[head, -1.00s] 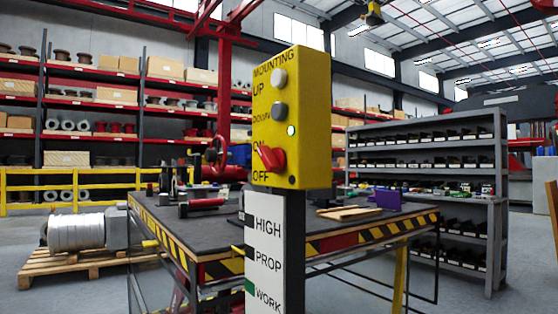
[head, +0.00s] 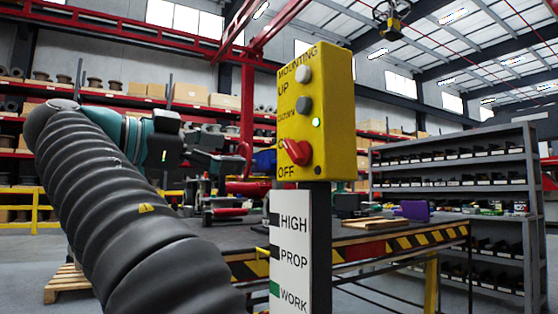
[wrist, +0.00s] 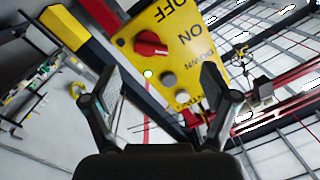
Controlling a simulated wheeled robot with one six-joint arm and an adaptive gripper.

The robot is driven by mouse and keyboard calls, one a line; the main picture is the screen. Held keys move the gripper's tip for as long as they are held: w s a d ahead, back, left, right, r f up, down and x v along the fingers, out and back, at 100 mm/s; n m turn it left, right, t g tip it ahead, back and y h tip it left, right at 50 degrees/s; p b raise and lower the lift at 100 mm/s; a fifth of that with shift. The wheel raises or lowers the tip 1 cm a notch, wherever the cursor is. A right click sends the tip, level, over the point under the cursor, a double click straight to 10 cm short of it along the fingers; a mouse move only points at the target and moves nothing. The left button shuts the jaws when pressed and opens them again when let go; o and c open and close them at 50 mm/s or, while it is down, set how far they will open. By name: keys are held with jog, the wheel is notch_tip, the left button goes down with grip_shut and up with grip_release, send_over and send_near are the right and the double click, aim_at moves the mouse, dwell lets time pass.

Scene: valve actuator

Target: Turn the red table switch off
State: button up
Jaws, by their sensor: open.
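The yellow control box (head: 338,110) stands on a post, with UP and DOWN buttons and a red switch (head: 295,151) between the ON and OFF labels. The switch's handle slants, its upper end toward the left; it partly covers ON. A small light (head: 315,122) glows pale green. In the wrist view the box appears upside down and tilted, with the red switch (wrist: 151,44) near top centre. My gripper (wrist: 160,82) is open and empty, its fingers spread below the switch in that view. In the head view my gripper is left of the box, apart from it.
A white HIGH/PROP/WORK sign (head: 290,255) is on the post under the box. A workbench (head: 385,232) with striped edges and several tools stands behind. Grey shelving (head: 455,170) is at the right. The space directly before the box looks clear.

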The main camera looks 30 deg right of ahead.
aim_at(290, 148)
jog(key=d+m, duration=0.1)
jog(key=d, duration=0.3)
jog(key=s+d+m+g, duration=0.1)
jog(key=d, duration=0.3)
jog(key=d+r+m+b, duration=0.1)
jog(key=d, duration=0.3)
jog(key=shift+s+m+g+h, duration=0.2)
jog(key=shift+m+g+h, duration=0.1)
jog(key=c, duration=1.2)
